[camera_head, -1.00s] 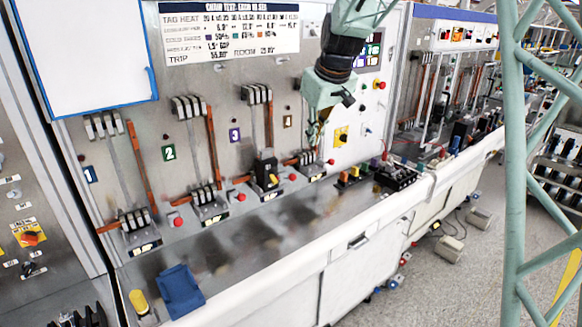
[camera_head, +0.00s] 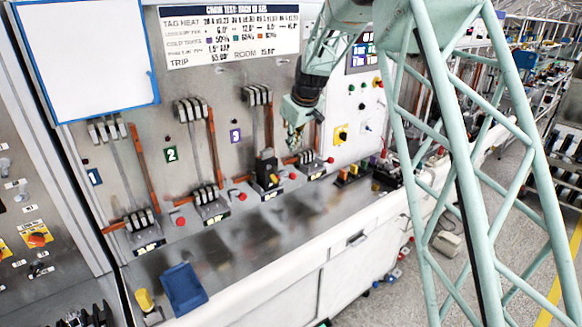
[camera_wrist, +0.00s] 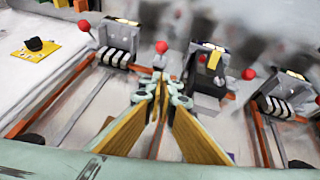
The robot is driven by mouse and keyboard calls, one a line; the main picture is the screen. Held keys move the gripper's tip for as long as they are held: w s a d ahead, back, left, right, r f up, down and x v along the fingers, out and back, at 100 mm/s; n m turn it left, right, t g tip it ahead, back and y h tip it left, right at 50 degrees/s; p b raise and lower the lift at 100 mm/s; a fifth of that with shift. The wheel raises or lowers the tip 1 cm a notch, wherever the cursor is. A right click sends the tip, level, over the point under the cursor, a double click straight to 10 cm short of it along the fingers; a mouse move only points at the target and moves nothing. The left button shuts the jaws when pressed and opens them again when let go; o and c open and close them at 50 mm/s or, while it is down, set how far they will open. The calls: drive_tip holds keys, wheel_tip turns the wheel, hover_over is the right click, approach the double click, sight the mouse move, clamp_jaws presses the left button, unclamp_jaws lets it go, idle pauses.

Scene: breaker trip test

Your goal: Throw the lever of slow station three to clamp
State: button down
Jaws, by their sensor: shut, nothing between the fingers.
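Station three, under the purple 3 plate (camera_head: 235,135), has a fixture (camera_head: 268,172) with a dark block in its seat and a yellow mark on it. Its lever ends in a red knob (camera_head: 292,176). In the wrist view, the station three fixture (camera_wrist: 207,75) is right of centre and its red knob (camera_wrist: 161,47) is just beyond my fingertips. My gripper (camera_head: 295,145) hangs in front of the panel above that knob, shut and empty. In the wrist view, my gripper (camera_wrist: 162,88) points at the knob, with no contact visible. The lever's shaft is largely hidden.
Station four's fixture (camera_head: 310,162) and red knob (camera_head: 330,160) are close on the right; station two's fixture (camera_head: 208,203) and knob (camera_head: 242,196) are on the left. Copper bars and rods rise behind. A blue bin (camera_head: 184,290) stands front left. The bench middle is clear.

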drive_tip(key=shift+w+a+f, duration=0.15)
drive_tip(key=shift+w+f, duration=0.1)
drive_tip(key=shift+w, duration=0.05)
idle(0.4)
drive_tip(key=p, duration=0.2)
hover_over(291, 175)
drive_tip(key=a, duration=0.1)
drive_tip(key=shift+f, duration=4.4)
drive_tip(key=shift+d+f+p, duration=0.15)
drive_tip(key=shift+d+f, duration=0.1)
drive_tip(key=shift+f, duration=0.7)
drive_tip(key=shift+d+f+p, duration=0.15)
drive_tip(key=shift+d+f, duration=0.1)
drive_tip(key=shift+f, duration=0.65)
